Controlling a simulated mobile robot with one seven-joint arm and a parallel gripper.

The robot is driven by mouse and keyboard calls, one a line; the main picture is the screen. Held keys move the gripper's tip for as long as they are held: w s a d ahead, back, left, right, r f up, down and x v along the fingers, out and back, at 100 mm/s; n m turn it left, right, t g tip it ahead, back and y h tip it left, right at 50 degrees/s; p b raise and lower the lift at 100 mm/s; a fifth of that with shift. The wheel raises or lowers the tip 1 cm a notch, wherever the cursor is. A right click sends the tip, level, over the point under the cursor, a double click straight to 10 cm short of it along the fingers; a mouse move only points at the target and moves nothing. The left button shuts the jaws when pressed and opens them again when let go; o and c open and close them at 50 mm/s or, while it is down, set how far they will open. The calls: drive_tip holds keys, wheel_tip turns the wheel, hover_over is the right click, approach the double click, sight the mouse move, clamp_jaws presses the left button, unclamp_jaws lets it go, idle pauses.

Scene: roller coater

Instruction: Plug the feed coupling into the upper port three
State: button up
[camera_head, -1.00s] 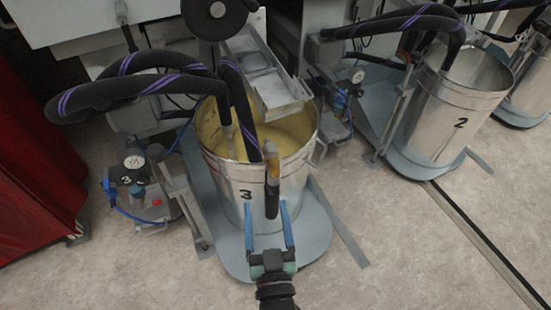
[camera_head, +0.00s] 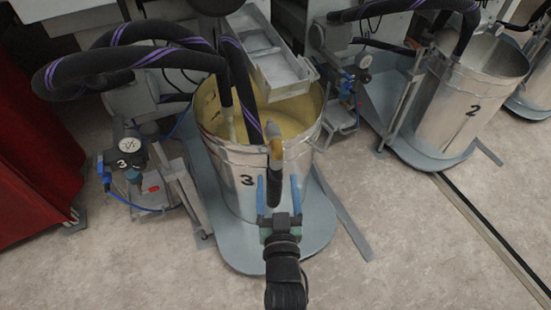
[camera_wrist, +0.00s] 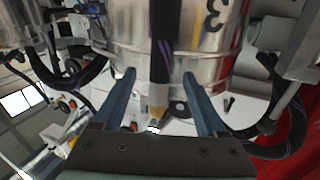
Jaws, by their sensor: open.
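The feed coupling appears to be the dark hose end with a tan tip (camera_head: 275,150), in front of the bucket marked 3. In the wrist view the coupling's tan end (camera_wrist: 157,113) and small metal tip show between the fingers. My gripper (camera_head: 278,182) is open, with one blue finger on each side of the dark hose end. It also shows in the wrist view (camera_wrist: 160,88). I see a gap between the hose and each finger and cannot tell whether depth lines up. I cannot make out upper port three.
The metal bucket (camera_head: 240,195) stands on a grey base plate (camera_head: 250,258). A gauge unit marked 3 (camera_head: 128,165) stands at its left. Bucket 2 (camera_head: 455,120) stands at the right. A red panel (camera_head: 35,150) bounds the left. The floor in front is clear.

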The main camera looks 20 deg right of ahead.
drive_tip(key=shift+x, duration=1.45)
clamp_jaws()
drive_tip(key=shift+r, duration=0.1)
